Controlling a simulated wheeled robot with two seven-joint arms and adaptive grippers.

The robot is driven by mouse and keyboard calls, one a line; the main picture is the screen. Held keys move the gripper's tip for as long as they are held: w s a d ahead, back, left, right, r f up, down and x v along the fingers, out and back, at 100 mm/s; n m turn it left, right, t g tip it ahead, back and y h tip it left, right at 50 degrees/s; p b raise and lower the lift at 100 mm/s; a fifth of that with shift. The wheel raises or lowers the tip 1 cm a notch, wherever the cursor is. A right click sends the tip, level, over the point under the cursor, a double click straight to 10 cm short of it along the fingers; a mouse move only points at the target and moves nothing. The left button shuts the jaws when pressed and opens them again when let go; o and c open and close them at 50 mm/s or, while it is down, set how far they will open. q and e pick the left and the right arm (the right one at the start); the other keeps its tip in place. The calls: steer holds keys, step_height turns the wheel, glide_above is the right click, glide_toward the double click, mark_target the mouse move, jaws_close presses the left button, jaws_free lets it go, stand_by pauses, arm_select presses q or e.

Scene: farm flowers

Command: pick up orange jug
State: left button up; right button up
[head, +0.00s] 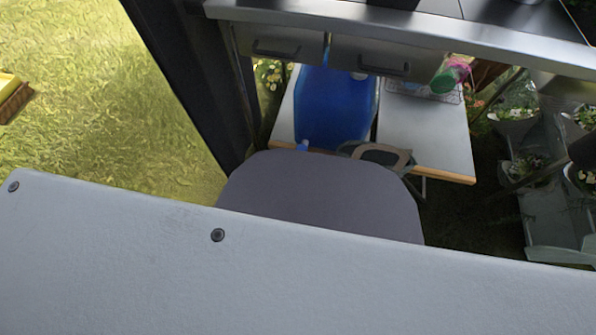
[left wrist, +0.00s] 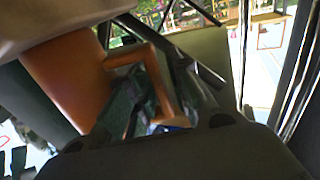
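The orange jug (left wrist: 72,75) shows in the left wrist view at the left, tilted in that picture, with its squared handle (left wrist: 158,70) reaching to the right. My left gripper (left wrist: 150,95) is at the handle, with dark finger parts beside and partly behind it. I cannot tell whether the fingers press on the handle. The lower part of the jug is hidden by the dark gripper body. The orange jug does not show in the head view, and neither gripper does. My right gripper is not in view.
In the head view a blue container (head: 335,108) stands on a white folding table (head: 425,135) below a metal counter (head: 400,27) with drawers. A pink and green cup (head: 452,75) is at its right. Potted flowers (head: 515,113) stand at the right.

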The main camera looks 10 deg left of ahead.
arm_select(q)
steer(key=shift+c, duration=0.3)
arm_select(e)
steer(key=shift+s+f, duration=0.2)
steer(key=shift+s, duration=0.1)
arm_select(q)
jaws_close()
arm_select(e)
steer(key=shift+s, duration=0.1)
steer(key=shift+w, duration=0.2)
arm_select(q)
steer(key=shift+r, duration=0.1)
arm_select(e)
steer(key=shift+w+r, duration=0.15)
arm_select(q)
steer(key=shift+r, duration=0.2)
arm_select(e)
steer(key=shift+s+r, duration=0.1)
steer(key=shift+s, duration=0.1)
